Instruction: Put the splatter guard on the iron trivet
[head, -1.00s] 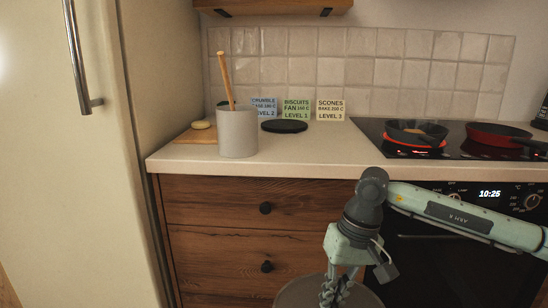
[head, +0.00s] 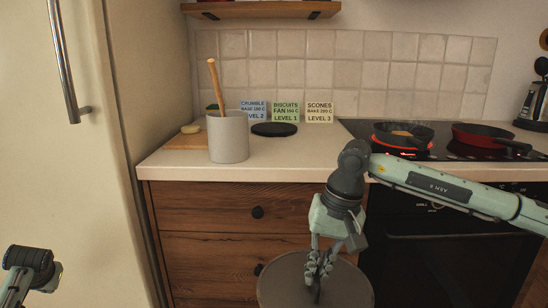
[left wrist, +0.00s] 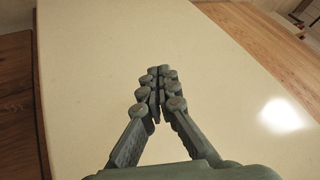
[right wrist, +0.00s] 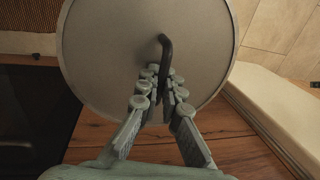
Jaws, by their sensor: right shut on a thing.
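The splatter guard is a round grey disc (head: 345,285) with a dark bent handle at its centre, low in front of the drawers; the disc also fills much of the right wrist view (right wrist: 110,50). My right gripper (head: 317,283) is shut on that handle (right wrist: 166,52). The iron trivet (head: 274,130) is a flat black round on the counter, in front of the recipe cards, with nothing on it. The guard is apart from it, lower and nearer me. My left gripper (left wrist: 157,82) is shut and empty over a pale surface; the head view shows only part of that arm.
A grey crock (head: 228,140) with a wooden stick stands left of the trivet, beside a wooden board (head: 186,144). A dark pan (head: 388,140) sits on a glowing ring and a red pan (head: 480,132) sits farther right. The counter's front edge (head: 290,172) lies between guard and trivet.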

